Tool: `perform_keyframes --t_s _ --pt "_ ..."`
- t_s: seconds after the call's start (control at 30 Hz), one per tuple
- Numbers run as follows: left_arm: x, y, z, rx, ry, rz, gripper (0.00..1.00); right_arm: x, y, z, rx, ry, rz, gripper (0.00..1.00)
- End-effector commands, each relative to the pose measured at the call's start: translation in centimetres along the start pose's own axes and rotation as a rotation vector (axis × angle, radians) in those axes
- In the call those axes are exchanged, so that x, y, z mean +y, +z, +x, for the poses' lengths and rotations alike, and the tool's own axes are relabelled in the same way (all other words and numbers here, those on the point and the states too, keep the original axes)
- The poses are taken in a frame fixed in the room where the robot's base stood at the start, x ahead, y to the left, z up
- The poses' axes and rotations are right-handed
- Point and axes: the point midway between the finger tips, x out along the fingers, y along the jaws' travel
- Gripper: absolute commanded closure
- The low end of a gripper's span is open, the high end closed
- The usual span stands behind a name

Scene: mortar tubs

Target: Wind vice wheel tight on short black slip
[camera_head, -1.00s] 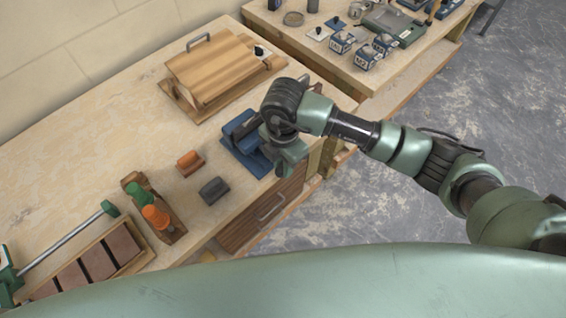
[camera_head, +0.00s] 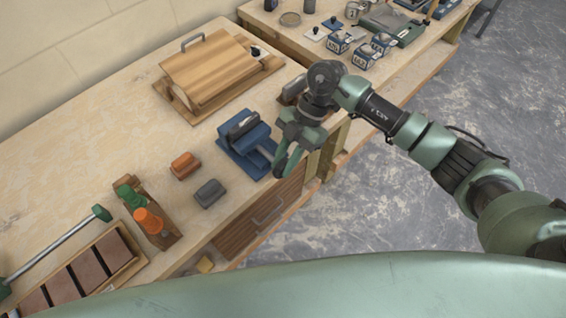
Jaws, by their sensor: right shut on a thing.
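The blue vice (camera_head: 232,157) stands at the bench's front edge. A dark slip (camera_head: 242,124) sits in its jaws; I cannot tell how tightly it is pinched. Another short dark slip (camera_head: 209,193) lies loose on the bench, left of and nearer than the vice, beside an orange slip (camera_head: 185,165). My right gripper (camera_head: 281,163) is at the front end of the vice, beyond the bench edge, shut on what seems to be the vice wheel. The wheel is hidden behind the fingers. My left gripper is out of view.
A wooden press board with a handle (camera_head: 212,72) lies behind the vice. A brownish block (camera_head: 293,90) is partly hidden behind my right wrist. A second bench is beyond.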

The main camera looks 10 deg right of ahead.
Motion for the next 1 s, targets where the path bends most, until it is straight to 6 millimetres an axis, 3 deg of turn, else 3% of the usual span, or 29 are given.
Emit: perform_keyframes --t_s 0.6,0.63,0.7,1.0 --pt "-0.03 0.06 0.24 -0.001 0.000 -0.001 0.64 -0.08 0.12 -0.15 0.050 -0.003 0.000 1.00" --pt "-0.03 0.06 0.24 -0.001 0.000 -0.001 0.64 -0.09 0.12 -0.15 0.050 -0.003 0.000 0.73" --pt "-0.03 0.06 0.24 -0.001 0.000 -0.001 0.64 -0.08 0.12 -0.13 0.050 -0.003 0.000 0.57" --pt "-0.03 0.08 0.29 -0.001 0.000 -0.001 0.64 -0.04 0.13 -0.11 0.049 -0.002 0.000 0.57"
